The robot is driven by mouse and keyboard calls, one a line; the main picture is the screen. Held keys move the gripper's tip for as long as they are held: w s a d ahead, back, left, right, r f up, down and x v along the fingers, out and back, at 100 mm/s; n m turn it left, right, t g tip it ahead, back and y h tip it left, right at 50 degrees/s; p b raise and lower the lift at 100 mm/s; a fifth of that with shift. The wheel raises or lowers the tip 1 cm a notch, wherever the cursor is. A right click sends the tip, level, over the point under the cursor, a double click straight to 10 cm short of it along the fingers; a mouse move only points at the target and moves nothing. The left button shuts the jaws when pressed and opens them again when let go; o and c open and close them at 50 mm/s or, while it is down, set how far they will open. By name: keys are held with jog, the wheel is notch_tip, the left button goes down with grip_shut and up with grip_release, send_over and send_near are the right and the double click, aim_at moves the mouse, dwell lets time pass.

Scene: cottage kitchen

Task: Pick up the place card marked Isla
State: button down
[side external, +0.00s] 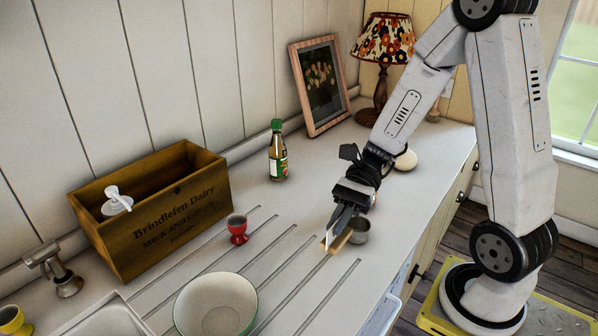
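A small white card (330,238) stands at a light wooden piece (341,241) on the ridged worktop, near its front edge. I take it for the place card; no name is readable at this size. My gripper (335,224) points down at the card from above, its dark fingers beside or around the card's upper part. The fingers overlap the card in this view, so I cannot tell whether they are open or shut on it. The wooden piece appears to rest on the counter.
A red egg cup (237,228), a white bowl (216,306), a wooden crate (150,208) and a green-capped bottle (278,155) stand to the left.

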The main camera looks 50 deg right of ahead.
jog(key=shift+s+r, duration=0.3)
jog(key=shift+s, duration=0.4)
jog(key=shift+d, duration=0.15)
